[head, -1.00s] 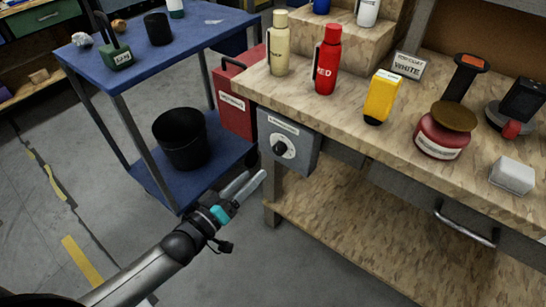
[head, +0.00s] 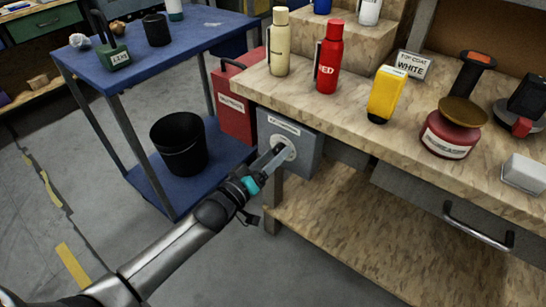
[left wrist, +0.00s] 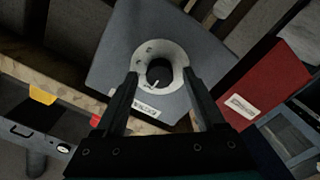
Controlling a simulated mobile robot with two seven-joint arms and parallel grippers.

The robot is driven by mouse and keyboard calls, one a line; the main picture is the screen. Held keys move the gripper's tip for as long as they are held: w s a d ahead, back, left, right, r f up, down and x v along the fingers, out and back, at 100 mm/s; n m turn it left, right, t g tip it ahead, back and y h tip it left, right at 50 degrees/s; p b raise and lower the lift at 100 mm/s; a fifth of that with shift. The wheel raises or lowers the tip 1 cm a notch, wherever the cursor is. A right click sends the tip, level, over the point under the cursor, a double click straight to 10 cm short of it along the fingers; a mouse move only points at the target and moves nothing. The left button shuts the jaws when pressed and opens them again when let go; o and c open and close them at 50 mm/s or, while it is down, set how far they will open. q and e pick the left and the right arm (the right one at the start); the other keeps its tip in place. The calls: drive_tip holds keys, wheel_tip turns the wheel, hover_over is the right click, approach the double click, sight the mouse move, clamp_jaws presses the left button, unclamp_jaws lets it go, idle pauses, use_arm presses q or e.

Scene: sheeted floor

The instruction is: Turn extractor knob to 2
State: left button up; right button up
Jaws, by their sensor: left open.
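The extractor box (head: 301,143) is a grey box with a label, fixed under the front edge of the workbench. Its black knob sits in a pale round dial (head: 287,145), largely hidden by my fingers in the head view. In the left wrist view the knob (left wrist: 159,72) shows with a white pointer mark, inside the pale dial (left wrist: 150,47); the dial figures are too small to read. My left gripper (head: 271,160) is open, and in the left wrist view its two fingers (left wrist: 161,88) stand on either side of the knob. Contact cannot be told. My right gripper is not in view.
A red box (head: 234,103) stands left of the extractor box. A blue cart (head: 190,38) with a black bin (head: 178,145) is further left. Bottles, including a red one (head: 328,58), stand on the bench top (head: 340,108). The bench's lower shelf (head: 350,235) is clear.

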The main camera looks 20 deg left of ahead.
use_arm(q)
drive_tip(key=shift+c, duration=0.2)
clamp_jaws()
idle(0.3)
